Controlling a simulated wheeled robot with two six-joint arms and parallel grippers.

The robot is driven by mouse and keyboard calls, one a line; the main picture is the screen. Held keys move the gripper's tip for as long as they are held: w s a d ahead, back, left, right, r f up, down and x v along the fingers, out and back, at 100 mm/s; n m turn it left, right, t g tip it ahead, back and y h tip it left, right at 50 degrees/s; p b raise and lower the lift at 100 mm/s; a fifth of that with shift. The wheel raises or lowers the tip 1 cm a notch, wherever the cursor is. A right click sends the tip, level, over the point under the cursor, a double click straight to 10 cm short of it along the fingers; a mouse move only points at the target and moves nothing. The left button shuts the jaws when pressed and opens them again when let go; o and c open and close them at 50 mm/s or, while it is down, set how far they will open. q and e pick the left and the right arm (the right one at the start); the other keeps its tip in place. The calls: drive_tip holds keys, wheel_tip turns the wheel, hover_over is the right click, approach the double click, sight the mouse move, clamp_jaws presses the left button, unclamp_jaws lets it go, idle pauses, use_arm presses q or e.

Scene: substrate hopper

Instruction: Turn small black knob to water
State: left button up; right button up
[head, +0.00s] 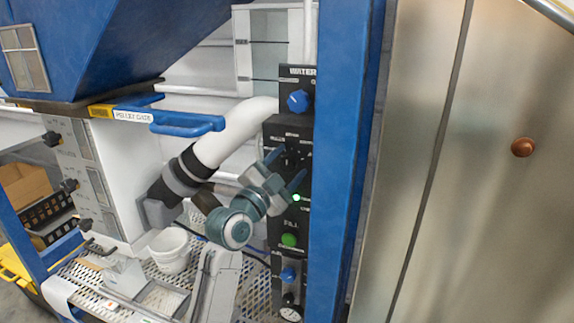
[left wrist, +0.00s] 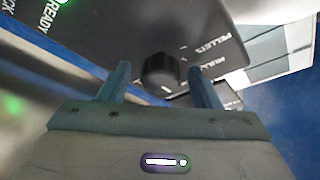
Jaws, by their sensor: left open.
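The small black knob (left wrist: 160,72) sticks out of a dark control panel (left wrist: 100,35) in the left wrist view. Labels reading PELLETS and another partly legible word lie beside it; I cannot tell which setting it points to. In the head view the knob (head: 292,156) is small and partly hidden by my gripper. My left gripper (head: 286,169) is open in front of the panel. In the left wrist view, the fingers of my left gripper (left wrist: 159,78) stand on either side of the knob, with gaps showing. My right gripper is not in view.
A blue knob (head: 298,101) sits under the WATER label. A lit green light (head: 296,198) and green FILL button (head: 289,240) are lower on the panel. A blue post (head: 342,150) stands close on the right.

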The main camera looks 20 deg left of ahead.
use_arm(q)
drive_tip(key=c, duration=1)
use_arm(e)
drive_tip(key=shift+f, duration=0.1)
use_arm(q)
drive_tip(key=shift+f+m+b, duration=0.1)
drive_tip(key=shift+m+b, duration=0.7)
drive_tip(key=shift+m, duration=0.1)
drive_tip(key=m+g+h+b, duration=0.1)
drive_tip(key=m, duration=0.1)
drive_tip(key=shift+m, duration=0.3)
drive_tip(key=shift+m+g+b, duration=0.4)
drive_tip(key=shift+m+g, duration=0.2)
drive_tip(key=shift+m, duration=0.5)
drive_tip(key=shift+m+g, duration=0.3)
drive_tip(key=shift+m, duration=0.5)
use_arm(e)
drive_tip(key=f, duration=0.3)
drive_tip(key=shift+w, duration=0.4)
use_arm(q)
drive_tip(key=shift+m, duration=0.3)
